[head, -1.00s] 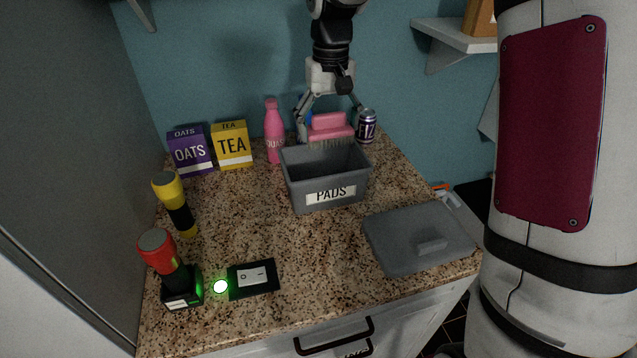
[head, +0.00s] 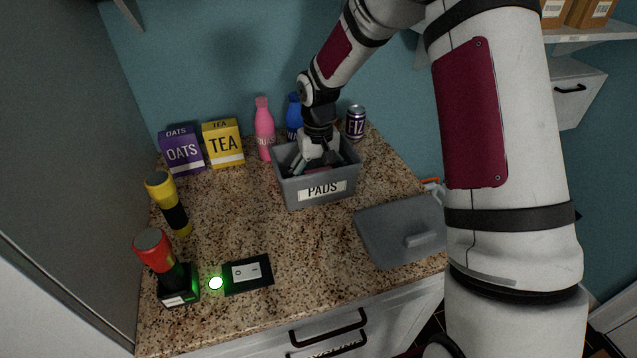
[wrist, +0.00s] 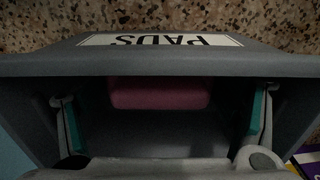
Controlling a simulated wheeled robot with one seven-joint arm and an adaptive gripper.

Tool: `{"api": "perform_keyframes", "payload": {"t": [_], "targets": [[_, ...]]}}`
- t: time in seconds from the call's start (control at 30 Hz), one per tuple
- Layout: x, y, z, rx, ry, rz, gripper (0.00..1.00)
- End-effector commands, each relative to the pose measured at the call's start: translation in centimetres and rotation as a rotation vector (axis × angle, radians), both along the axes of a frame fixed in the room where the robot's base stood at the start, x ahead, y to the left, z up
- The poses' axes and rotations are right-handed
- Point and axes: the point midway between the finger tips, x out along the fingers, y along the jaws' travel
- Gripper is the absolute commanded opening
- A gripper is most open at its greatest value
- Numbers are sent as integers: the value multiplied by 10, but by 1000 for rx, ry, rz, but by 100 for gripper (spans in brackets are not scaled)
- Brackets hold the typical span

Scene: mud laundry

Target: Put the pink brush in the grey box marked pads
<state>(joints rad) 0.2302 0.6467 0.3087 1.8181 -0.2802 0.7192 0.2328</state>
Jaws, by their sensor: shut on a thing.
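The grey box marked PADS (head: 318,190) stands open on the counter, its label facing the head camera. My gripper (head: 314,167) reaches down inside it and is shut on the pink brush. The pink brush (wrist: 160,93) shows in the wrist view between the teal finger pads, close to the box's labelled wall (wrist: 160,62). In the head view the brush is mostly hidden by the gripper and the box's front wall. I cannot tell whether the brush touches the box floor.
A pink bottle (head: 264,130), a blue bottle (head: 293,117) and a FIZ can (head: 356,122) stand behind the box. Tea (head: 223,144) and oats (head: 182,152) boxes are left. A grey lid (head: 400,232) lies front right. Two flashlights and a switch panel (head: 248,274) are at front left.

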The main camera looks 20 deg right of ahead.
Motion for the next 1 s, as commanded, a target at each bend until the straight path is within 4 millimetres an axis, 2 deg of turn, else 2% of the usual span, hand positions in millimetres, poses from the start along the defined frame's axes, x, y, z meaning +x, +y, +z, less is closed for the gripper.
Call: {"api": "perform_keyframes", "payload": {"t": [0.03, 0.13, 0.5, 0.53, 0.6, 1.0], "targets": [[-1, 0, -9, 0, 4, 1, 54], [0, 0, -19, 1, 1, 0, 54], [0, 0, -23, 0, 0, 0, 54], [0, 0, -23, 0, 0, 0, 87], [0, 0, -22, 0, 0, 0, 100], [0, 0, -20, 0, -1, 0, 100]]}}
